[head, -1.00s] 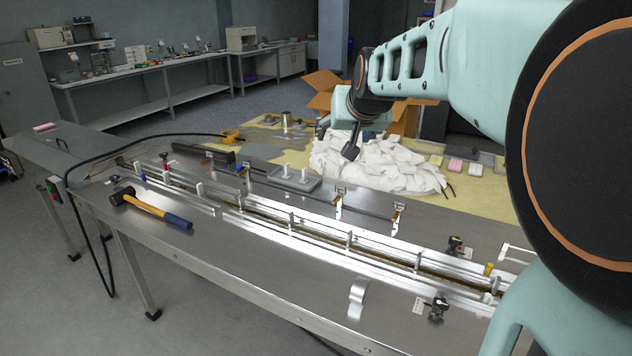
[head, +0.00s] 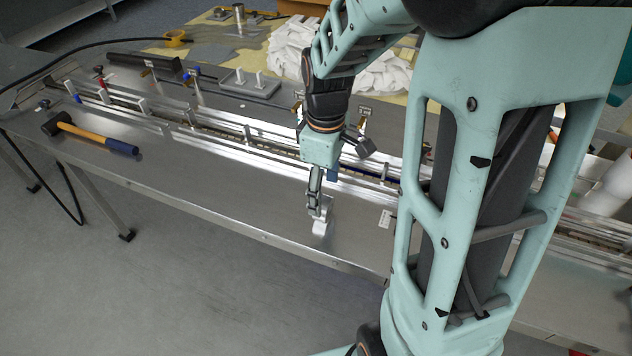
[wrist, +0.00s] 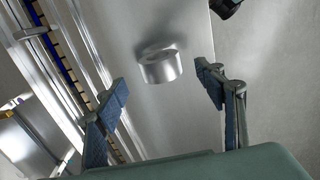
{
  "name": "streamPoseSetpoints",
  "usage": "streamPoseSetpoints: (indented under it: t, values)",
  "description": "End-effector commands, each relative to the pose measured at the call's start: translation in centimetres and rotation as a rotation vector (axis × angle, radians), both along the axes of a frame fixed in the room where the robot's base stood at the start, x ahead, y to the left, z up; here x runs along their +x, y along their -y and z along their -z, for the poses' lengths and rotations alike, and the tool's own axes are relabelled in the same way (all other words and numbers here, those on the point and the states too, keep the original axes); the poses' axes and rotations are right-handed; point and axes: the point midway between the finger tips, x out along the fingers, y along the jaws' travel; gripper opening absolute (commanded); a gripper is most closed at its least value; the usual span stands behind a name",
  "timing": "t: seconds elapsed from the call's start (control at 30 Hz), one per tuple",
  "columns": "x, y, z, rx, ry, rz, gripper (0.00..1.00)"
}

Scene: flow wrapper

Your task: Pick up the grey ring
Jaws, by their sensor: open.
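The grey ring (wrist: 160,66) is a short, shiny metal cylinder on the steel table top. In the wrist view it lies ahead of my fingers, between their lines and apart from both. In the head view the ring (head: 321,226) shows near the table's front edge, partly hidden by my gripper (head: 317,210), which is just above it. In the wrist view my gripper (wrist: 163,83) is open and empty, with its two dark blue-grey pads spread wide.
Metal guide rails (head: 245,135) run along the table behind the ring. A hammer (head: 95,135) lies at the left of the table. White wrappers (head: 290,50) are heaped at the back. The steel surface (head: 230,190) left of the ring is clear.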

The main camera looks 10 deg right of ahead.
Motion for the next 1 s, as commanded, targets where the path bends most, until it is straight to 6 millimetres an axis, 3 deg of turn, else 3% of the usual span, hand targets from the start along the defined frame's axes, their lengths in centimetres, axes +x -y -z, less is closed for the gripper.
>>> streamPoseSetpoints:
  t: [0.17, 0.43, 0.77, 1.0]
  values:
    - [0.0, 0.0, 1.3, 0.000, 0.000, 0.001, 0.64]
    - [-0.2, 0.0, 5.2, 0.000, -0.001, 0.002, 0.64]
    - [-0.1, -0.1, 5.9, 0.000, 0.004, 0.002, 0.64]
    - [-0.1, 0.0, 5.9, 0.000, 0.004, 0.002, 0.38]
